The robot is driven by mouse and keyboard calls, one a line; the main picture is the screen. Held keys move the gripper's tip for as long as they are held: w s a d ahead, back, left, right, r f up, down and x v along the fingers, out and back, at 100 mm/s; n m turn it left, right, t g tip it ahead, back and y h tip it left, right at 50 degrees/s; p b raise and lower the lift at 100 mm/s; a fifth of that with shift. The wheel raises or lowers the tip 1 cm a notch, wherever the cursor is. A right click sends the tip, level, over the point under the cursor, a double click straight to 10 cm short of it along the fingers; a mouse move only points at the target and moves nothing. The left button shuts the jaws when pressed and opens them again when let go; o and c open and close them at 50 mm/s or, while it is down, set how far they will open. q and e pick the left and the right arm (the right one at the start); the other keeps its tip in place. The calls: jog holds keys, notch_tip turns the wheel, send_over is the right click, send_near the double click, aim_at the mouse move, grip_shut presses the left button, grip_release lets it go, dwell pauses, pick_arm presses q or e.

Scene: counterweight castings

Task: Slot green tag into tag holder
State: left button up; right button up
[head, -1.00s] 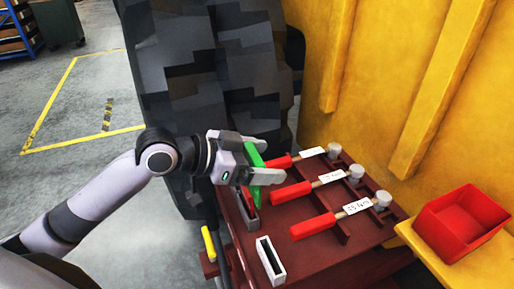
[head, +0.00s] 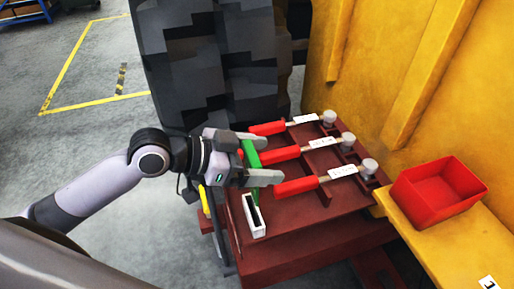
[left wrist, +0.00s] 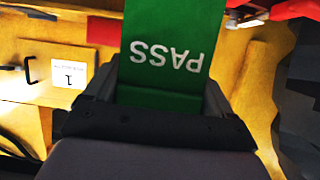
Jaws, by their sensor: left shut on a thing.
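The green tag (head: 251,158) is held between the fingers of my left gripper (head: 266,158), above the left side of the dark red stand. In the left wrist view the tag (left wrist: 165,45) fills the upper middle, with "PASS" on it upside down, its lower end between the fingers. A white-rimmed open slot box (head: 254,216), which looks like the tag holder, sits at the stand's front left corner, below and apart from the tag. A second, grey slot box seen earlier is hidden behind my gripper. My right gripper is not in view.
Three red-handled tools (head: 297,186) with white labels lie on the dark red stand (head: 300,225), right of my gripper. A red bin (head: 438,193) stands on a yellow ledge at the right. A large dark tyre-like block (head: 205,65) rises behind my arm.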

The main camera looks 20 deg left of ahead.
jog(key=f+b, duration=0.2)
jog(key=b, duration=0.1)
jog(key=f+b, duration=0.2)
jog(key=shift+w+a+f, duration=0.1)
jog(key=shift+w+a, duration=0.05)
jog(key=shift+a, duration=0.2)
dwell(0.4)
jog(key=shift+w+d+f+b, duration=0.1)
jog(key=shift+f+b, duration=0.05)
jog(key=shift+b, duration=0.25)
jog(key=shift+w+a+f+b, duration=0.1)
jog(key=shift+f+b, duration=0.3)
jog(key=shift+b, duration=0.25)
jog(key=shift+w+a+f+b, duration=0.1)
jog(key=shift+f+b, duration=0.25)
jog(key=shift+b, duration=0.25)
